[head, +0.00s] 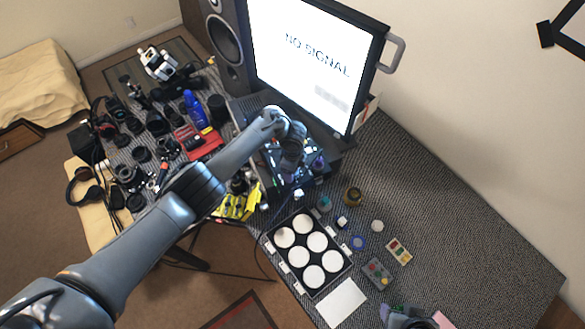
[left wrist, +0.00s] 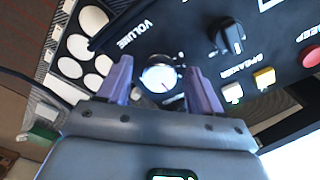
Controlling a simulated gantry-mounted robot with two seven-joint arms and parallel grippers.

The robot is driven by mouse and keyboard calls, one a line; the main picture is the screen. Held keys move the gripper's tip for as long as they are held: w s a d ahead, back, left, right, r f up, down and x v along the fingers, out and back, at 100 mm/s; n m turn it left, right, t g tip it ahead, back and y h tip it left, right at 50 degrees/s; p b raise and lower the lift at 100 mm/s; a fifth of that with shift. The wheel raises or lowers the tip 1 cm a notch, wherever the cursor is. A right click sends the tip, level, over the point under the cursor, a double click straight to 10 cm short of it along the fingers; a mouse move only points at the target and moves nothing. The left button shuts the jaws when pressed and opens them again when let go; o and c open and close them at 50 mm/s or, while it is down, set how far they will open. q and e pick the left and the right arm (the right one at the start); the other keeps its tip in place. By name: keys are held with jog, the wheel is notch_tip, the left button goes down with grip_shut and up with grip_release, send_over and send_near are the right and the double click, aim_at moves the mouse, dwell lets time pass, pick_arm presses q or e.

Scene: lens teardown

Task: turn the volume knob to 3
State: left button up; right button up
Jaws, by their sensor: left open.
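The volume knob (left wrist: 160,76) is a round knob with a pale, shiny face on a black panel, beside the printed word VOLUME in the left wrist view. A small mark shows on its face, but I cannot read the setting or make out a scale number. My left gripper (left wrist: 159,66) is open, with one purple finger on each side of the knob. I cannot tell whether the fingers touch it. In the head view my left arm reaches over the black control panel (head: 284,176), and its hand hides the knob. Part of what looks like my right gripper (head: 402,316) shows at the bottom edge.
A black pointer knob (left wrist: 230,37), a white button (left wrist: 232,92), a yellow button (left wrist: 264,77) and a red button (left wrist: 311,56) sit near the volume knob. A monitor (head: 315,68) stands behind the panel. A tray of white discs (head: 337,277) lies in front.

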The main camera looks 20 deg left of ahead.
pick_arm(q)
notch_tip(320, 180, up, 11)
jog(key=p, duration=0.3)
jog(key=shift+f, duration=0.2)
dwell(0.3)
